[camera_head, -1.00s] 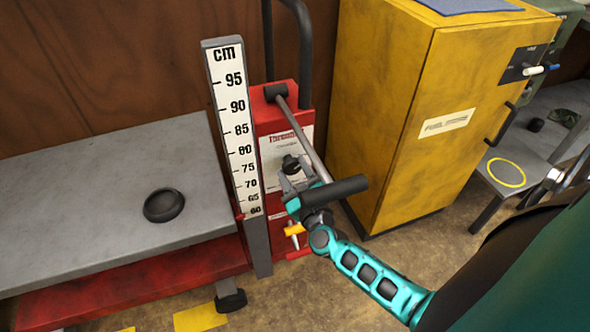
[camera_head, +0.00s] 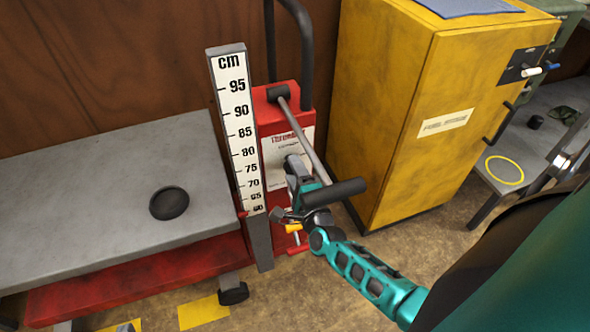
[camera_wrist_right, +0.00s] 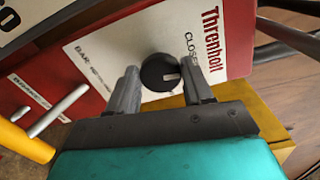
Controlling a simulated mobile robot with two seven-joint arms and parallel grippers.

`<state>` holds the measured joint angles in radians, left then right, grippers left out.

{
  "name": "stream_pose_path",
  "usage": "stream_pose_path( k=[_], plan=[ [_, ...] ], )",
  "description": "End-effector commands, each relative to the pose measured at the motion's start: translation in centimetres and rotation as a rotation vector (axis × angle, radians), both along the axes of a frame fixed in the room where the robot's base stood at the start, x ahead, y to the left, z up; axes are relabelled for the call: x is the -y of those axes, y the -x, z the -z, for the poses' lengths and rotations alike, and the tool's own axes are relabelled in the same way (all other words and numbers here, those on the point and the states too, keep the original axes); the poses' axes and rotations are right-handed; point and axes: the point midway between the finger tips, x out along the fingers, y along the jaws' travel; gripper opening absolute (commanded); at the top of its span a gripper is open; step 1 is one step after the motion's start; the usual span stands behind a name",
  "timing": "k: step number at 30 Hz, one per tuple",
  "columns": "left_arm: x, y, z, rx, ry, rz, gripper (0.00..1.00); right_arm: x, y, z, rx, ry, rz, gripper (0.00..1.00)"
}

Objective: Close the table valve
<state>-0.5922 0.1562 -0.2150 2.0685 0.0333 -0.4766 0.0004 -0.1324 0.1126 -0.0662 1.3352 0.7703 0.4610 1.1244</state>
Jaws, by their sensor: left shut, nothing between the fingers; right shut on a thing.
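The table valve is a round black knob (camera_wrist_right: 160,72) with a white mark, set on the white panel (camera_wrist_right: 120,45) of the red pump unit (camera_head: 282,122). Part of a "CLOSED" label (camera_wrist_right: 190,48) shows beside it; a finger covers the rest. The mark points right in the right wrist view. My right gripper (camera_wrist_right: 163,85) is shut on the knob, one finger on each side. In the head view the right gripper (camera_head: 296,172) is at the panel and hides the knob. I cannot make out my left gripper in either view.
A metal bar with a black grip (camera_head: 335,192) crosses close above my right gripper. A cm scale (camera_head: 237,135) and grey lift table (camera_head: 110,190) stand left. A yellow cabinet (camera_head: 400,130) stands right. A yellow handle (camera_wrist_right: 22,138) and silver rod (camera_wrist_right: 58,110) are near the fingers.

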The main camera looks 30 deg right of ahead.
Motion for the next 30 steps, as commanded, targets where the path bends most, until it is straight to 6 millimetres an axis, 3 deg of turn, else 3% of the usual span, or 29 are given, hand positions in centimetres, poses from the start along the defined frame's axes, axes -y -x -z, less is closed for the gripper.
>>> stream_pose_path(
  k=[10,27,28,30],
  plan=[
    [0.14,0.03,-0.57,-0.001,0.007,-0.004,0.00,-0.05,0.02,0.09,-0.036,0.145,0.000,0.20],
    [0.10,0.08,-0.41,-0.003,0.006,-0.008,0.00,-0.03,0.03,0.17,-0.043,0.175,0.000,0.20],
    [0.09,0.08,-0.41,-0.003,0.006,-0.008,0.00,-0.03,0.03,0.17,-0.043,0.175,0.000,0.53],
    [0.06,0.09,-0.40,-0.002,0.005,-0.007,0.00,-0.03,0.03,0.17,-0.043,0.175,0.000,0.59]
  ],
)
